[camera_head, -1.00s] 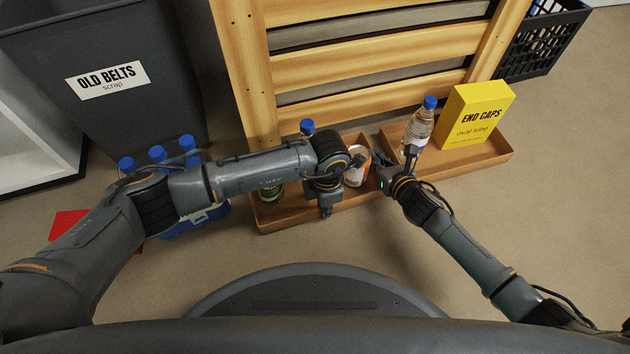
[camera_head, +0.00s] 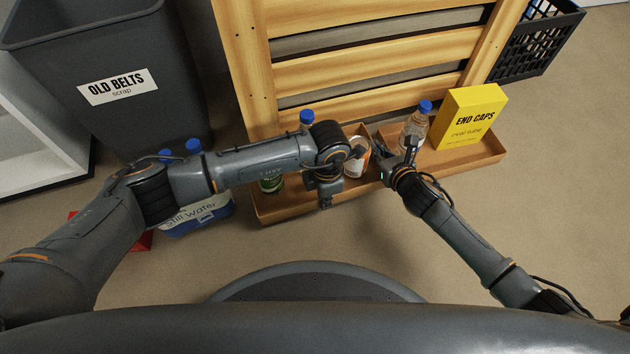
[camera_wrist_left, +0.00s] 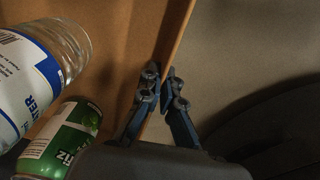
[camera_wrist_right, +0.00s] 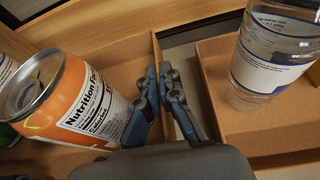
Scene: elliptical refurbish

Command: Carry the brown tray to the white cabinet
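The brown tray (camera_head: 285,208) holds a blue-capped water bottle (camera_head: 306,118), a green can (camera_head: 271,184) and an orange-and-white can (camera_head: 355,160). My left gripper (camera_head: 325,200) is shut on its front wall; the left wrist view shows the fingers (camera_wrist_left: 162,88) on both sides of that wall. My right gripper (camera_head: 383,158) is shut on its right end wall, beside the orange can; the fingers (camera_wrist_right: 163,85) straddle the wall in the right wrist view. Whether the tray is clear of the floor cannot be told. A white unit (camera_head: 35,150), possibly the cabinet, shows partly at the left edge.
Behind is a slatted wooden frame (camera_head: 360,70). A grey bin (camera_head: 90,40), still-water pack (camera_head: 200,217) and black crate (camera_head: 540,45) stand around.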

